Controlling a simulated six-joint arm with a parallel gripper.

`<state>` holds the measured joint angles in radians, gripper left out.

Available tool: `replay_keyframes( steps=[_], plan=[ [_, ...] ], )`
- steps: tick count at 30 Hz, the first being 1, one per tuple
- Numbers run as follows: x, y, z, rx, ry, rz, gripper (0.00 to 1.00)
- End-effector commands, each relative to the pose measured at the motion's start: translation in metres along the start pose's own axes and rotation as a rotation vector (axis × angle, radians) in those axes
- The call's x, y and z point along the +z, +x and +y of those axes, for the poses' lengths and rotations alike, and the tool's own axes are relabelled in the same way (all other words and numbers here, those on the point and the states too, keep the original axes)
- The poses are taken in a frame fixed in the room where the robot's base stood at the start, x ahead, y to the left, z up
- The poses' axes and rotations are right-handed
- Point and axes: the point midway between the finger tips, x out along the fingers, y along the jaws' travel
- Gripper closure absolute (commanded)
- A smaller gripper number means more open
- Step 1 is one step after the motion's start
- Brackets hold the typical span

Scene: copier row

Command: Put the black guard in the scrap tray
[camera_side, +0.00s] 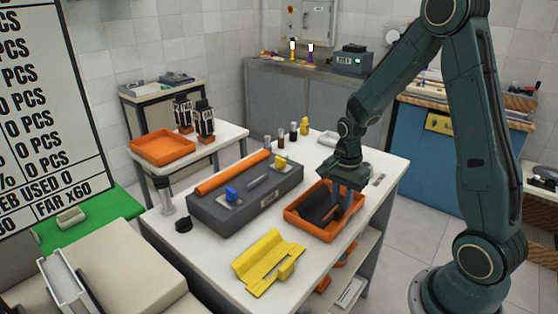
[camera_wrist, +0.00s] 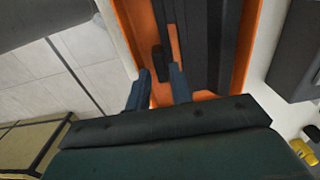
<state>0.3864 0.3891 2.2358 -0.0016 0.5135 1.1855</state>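The black guard (camera_side: 318,210) lies inside an orange tray (camera_side: 326,237) on the white table. In the wrist view the black guard (camera_wrist: 204,40) is a long dark ribbed shape against the tray's orange wall (camera_wrist: 134,30). A small black block (camera_wrist: 157,60), perhaps the guard's grip tab, shows just beyond my fingertips. My gripper (camera_side: 348,200) points down into the tray at its right side. In the wrist view my gripper (camera_wrist: 159,72) has its fingers apart, with a gap between them. I cannot tell whether they touch the block. Which tray is the scrap tray is not marked.
A second orange tray (camera_side: 163,147), apparently empty, stands on a side table at the back left. A grey fixture block (camera_side: 238,208) with an orange roller (camera_side: 232,173) lies left of the near tray. A yellow guard (camera_side: 265,260) lies at the table's front.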

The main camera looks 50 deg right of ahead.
Motion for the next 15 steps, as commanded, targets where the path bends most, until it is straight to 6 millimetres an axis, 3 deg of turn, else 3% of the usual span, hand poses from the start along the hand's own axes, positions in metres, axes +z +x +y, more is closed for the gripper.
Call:
replay_keyframes(
  steps=[15],
  plan=[
    [0.000, -0.074, -0.001, -0.005, 0.000, 0.002, 0.78]
  ],
)
